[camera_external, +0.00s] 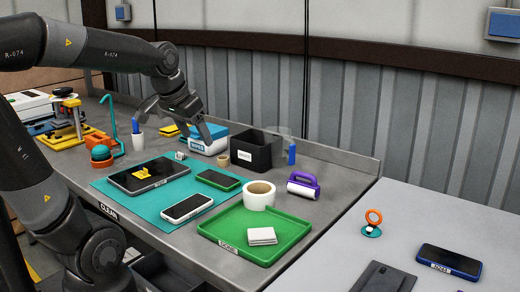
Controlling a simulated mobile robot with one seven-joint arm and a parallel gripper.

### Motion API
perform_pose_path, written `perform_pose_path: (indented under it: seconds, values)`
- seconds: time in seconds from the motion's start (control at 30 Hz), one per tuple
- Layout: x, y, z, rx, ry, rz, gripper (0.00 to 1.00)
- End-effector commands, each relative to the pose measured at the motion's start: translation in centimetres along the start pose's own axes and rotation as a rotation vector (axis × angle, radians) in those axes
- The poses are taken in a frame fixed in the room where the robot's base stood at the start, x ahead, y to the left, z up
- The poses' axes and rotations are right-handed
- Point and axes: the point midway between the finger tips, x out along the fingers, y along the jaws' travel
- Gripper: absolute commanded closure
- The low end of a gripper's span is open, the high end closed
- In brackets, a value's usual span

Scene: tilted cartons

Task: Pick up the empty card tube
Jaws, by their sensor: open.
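A small tan cylinder (222,161), which looks like the empty card tube, stands on the grey bench in front of the blue and white wipes box (211,146). A white roll with a card core (259,198) stands at the back of the green tray and is a separate, larger thing. My gripper (176,124) is open and empty, above the bench behind the teal mat. Its right finger reaches down in front of the wipes box, up and left of the tan cylinder. I see no contact with the cylinder.
A black bin (254,155) stands right of the cylinder. A teal mat (122,194) with a tablet (148,174) and phones lies in front. The green tray (233,244) holds white cloths (262,236). A purple-handled roller (304,185) and a blue bottle (292,154) stand to the right.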

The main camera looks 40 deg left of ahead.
Motion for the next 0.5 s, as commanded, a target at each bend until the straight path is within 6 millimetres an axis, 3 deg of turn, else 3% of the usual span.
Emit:
perform_pose_path:
  seconds: [0.2,0.5]
  values:
    - [3.1,-3.2,-5.4,0.023,-0.028,0.007,0.35]
    - [8.7,-9.0,-11.3,0.054,-0.050,0.026,0.35]
